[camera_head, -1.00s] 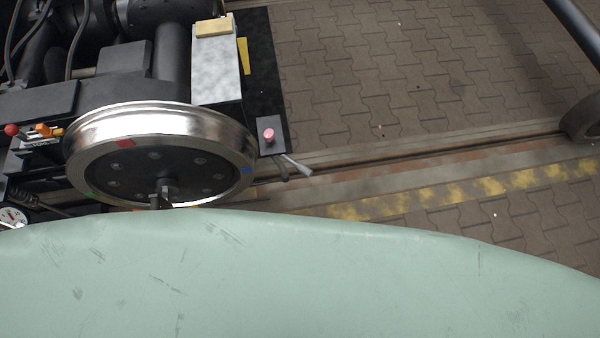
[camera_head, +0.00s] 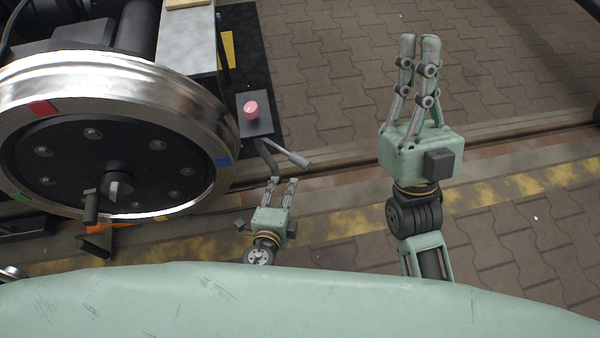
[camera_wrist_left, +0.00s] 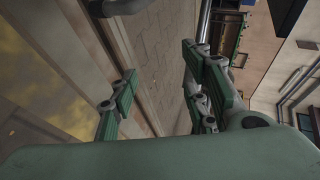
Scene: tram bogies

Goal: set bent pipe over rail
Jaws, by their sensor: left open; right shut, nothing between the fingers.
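My left gripper (camera_head: 283,182) is open and empty in the head view, low beside the wheel. Its fingertips are just below a short bent lever-like piece with a grey end (camera_head: 291,154), which may be the bent pipe; I cannot tell if they touch. In the left wrist view, the open fingers (camera_wrist_left: 160,80) show with a grey pipe (camera_wrist_left: 204,22) beyond the right-hand finger. My right gripper (camera_head: 420,42) is shut and empty, fingers pointing up the picture. The rail (camera_head: 345,174) runs across the ground to the right, partly hidden behind the right gripper.
A large shiny wheel (camera_head: 110,165) with a black hub stands at left. A red button (camera_head: 251,109) on a dark box is above the lever-like piece. A yellow-marked strip (camera_head: 350,218) runs beside the rail. Brick paving (camera_head: 330,60) lies open at the upper right.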

